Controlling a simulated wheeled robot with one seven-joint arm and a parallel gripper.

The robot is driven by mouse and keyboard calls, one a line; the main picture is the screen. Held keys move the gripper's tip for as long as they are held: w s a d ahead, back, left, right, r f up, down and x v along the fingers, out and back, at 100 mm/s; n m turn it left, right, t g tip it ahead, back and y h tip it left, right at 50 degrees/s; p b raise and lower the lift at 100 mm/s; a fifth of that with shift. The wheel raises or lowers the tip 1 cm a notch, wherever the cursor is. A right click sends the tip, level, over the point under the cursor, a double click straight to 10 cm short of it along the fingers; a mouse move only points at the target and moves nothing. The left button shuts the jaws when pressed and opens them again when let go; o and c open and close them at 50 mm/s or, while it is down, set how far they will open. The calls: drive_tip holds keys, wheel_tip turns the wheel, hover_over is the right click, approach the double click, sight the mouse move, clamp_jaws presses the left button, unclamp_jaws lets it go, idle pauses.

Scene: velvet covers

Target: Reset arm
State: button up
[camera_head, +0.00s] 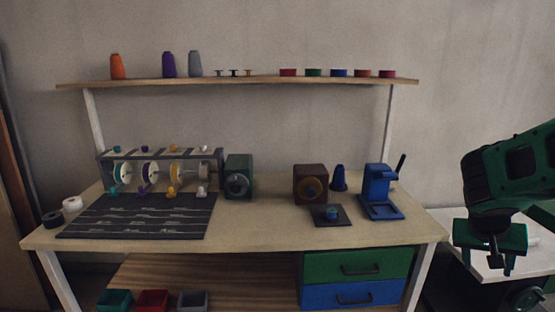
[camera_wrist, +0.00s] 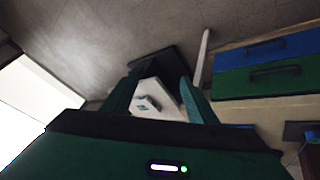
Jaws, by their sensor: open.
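My green arm enters the head view from the right edge, to the right of the workbench (camera_head: 262,236). My gripper (camera_head: 488,262) hangs at its lower end in front of a white side surface (camera_head: 535,262). In the wrist view my gripper (camera_wrist: 158,90) shows two dark green fingers spread apart. The fingers are open, and I see nothing held between them. Beyond the gap lies a white surface with a small pale object (camera_wrist: 150,103) on it; I cannot tell what that object is.
The bench holds a spool rack (camera_head: 160,170), dark mat (camera_head: 140,216), green box (camera_head: 239,178), brown box (camera_head: 310,183) and blue press (camera_head: 380,195). A shelf (camera_head: 240,83) carries spools and coloured tins. Green and blue drawers (camera_head: 357,266) sit under the bench's right side. The bench's middle is clear.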

drive_tip(key=s+a+g+y, duration=0.1)
drive_tip(key=s+a+y, duration=0.2)
drive_tip(key=s, duration=0.6)
drive_tip(key=s+a+r+n+g+y, duration=0.1)
drive_tip(key=s+a+y, duration=0.2)
drive_tip(key=s+a, duration=0.4)
drive_tip(key=shift+s+a, duration=0.25)
drive_tip(key=shift+s, duration=0.65)
drive_tip(key=shift+w+f+g, duration=0.25)
drive_tip(key=shift+w+g, duration=0.05)
drive_tip(key=shift+w, duration=0.3)
